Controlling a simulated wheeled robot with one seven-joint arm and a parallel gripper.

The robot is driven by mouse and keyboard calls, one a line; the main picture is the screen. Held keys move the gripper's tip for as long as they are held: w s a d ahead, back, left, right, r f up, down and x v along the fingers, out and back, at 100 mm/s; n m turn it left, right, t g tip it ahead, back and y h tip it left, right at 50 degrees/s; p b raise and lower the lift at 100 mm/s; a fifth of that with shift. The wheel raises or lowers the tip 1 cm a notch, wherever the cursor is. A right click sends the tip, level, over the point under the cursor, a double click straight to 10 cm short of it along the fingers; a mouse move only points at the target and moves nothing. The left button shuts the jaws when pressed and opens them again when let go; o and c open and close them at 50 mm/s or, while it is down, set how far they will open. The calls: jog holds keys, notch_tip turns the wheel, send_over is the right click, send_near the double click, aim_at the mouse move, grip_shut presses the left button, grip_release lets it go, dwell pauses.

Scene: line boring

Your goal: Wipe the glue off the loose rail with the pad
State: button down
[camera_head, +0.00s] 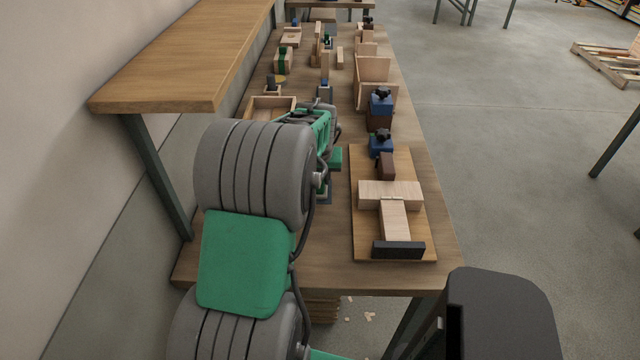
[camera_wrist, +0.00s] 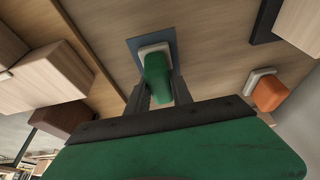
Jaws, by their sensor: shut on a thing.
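My gripper (camera_wrist: 160,88) is shut on the green handle (camera_wrist: 155,75) of a pad with a pale base (camera_wrist: 146,50). The pad is over a blue mat (camera_wrist: 132,42) on the bench; I cannot tell if it touches the mat. In the head view my arm hides most of the gripper and pad. The loose rail (camera_head: 395,222) is a pale wood strip on a board (camera_head: 365,235), its far end against a pale crosspiece (camera_head: 376,194). A thin light line shows at their joint; I cannot tell whether it is glue.
A black bar (camera_head: 398,250) lies at the rail's near end. A brown block (camera_head: 386,166) and blue clamps (camera_head: 381,142) stand beyond the crosspiece. An orange-handled pad (camera_wrist: 270,95) is right of mine in the wrist view. A wooden shelf (camera_head: 185,60) overhangs the left side.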

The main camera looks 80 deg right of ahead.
aim_at(320, 175)
dwell(0.3)
jog(key=shift+r+p, duration=1.2)
jog(key=shift+r, duration=0.8)
